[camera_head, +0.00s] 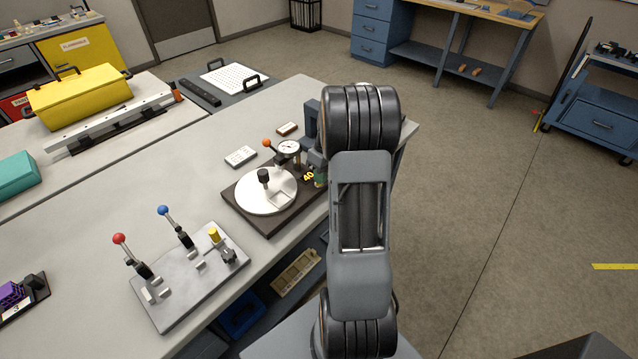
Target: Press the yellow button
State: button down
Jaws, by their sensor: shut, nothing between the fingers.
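The yellow button (214,235) is a short upright yellow cylinder near the back right corner of a grey metal plate (178,308). The plate lies on the light grey workbench. The button stands between a lever with a blue ball knob (163,210) and a small dark-and-grey knob (229,256). A lever with a red ball knob (119,239) is at the left of the plate. My arm rises right of the bench, well to the right of the button. My gripper cannot be made out; my own arm links may hide it.
A dark base with a white round disc (265,194), a dial gauge (288,147) and an orange-knobbed lever (267,143) stands behind the plate. A purple block (12,294) sits at the far left. The bench top (90,219) left of the plate has free room.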

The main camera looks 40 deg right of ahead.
dwell(0.3)
jog(key=shift+a+p+v, duration=0.15)
jog(key=shift+p+v, duration=0.75)
jog(key=shift+v, duration=0.3)
jog(key=shift+a+p+v, duration=0.1)
jog(key=shift+p+v, duration=0.75)
jog(key=shift+v, duration=0.3)
